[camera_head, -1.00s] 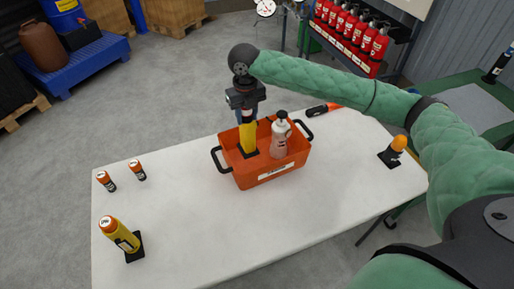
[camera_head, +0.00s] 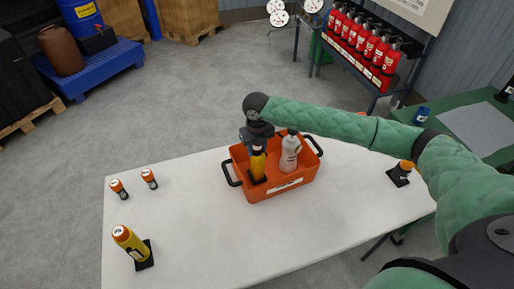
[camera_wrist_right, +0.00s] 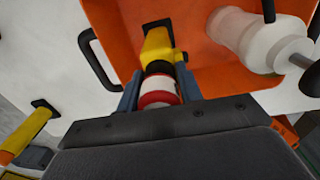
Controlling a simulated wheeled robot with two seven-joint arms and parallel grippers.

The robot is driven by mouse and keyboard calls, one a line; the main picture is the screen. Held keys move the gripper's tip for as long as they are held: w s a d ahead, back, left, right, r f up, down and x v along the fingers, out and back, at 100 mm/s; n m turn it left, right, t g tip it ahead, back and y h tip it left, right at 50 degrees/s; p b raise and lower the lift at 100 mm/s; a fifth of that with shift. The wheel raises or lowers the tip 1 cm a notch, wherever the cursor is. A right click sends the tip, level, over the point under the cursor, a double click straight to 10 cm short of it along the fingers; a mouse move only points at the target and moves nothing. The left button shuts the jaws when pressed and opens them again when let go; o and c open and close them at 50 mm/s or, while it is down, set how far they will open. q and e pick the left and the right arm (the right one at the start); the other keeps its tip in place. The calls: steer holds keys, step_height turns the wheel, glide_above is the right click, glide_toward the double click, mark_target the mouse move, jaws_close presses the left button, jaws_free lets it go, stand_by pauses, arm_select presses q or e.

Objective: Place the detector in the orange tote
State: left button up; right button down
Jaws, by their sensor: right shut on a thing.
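My right gripper (camera_head: 258,148) is over the left part of the orange tote (camera_head: 280,191). It is shut on the upper end of a yellow, black-based device, which I take for the detector (camera_head: 258,166). In the right wrist view its fingers (camera_wrist_right: 158,92) grip a red-and-white band, with the yellow body (camera_wrist_right: 157,45) and black base beyond, inside the tote (camera_wrist_right: 204,92). The device's lower part is inside the tote walls; I cannot tell whether its base touches the floor. A whitish bottle (camera_head: 290,155) stands in the tote's right part. My left gripper is not in view.
The tote stands on a white table (camera_head: 205,230) with black handles at both ends. A yellow device with orange top (camera_head: 127,240) and two small orange-black cylinders (camera_head: 149,178) are at left. An orange-topped item (camera_head: 400,172) is at right. The table's front middle is clear.

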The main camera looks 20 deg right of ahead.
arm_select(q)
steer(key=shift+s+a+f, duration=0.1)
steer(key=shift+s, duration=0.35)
arm_select(e)
steer(key=shift+f, duration=0.6)
steer(key=c, duration=0.9)
jaws_free()
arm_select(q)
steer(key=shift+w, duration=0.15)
arm_select(e)
steer(key=shift+r+b, duration=0.35)
steer(key=shift+r, duration=0.1)
step_height(320, 180, up, 4)
steer(key=shift+f+b, duration=0.1)
steer(key=shift+b, duration=0.8)
step_height(320, 180, up, 6)
steer(key=shift+b, duration=1.1)
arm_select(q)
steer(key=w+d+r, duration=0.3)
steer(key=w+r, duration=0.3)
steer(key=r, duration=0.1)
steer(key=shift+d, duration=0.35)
arm_select(e)
steer(key=shift+r, duration=0.8)
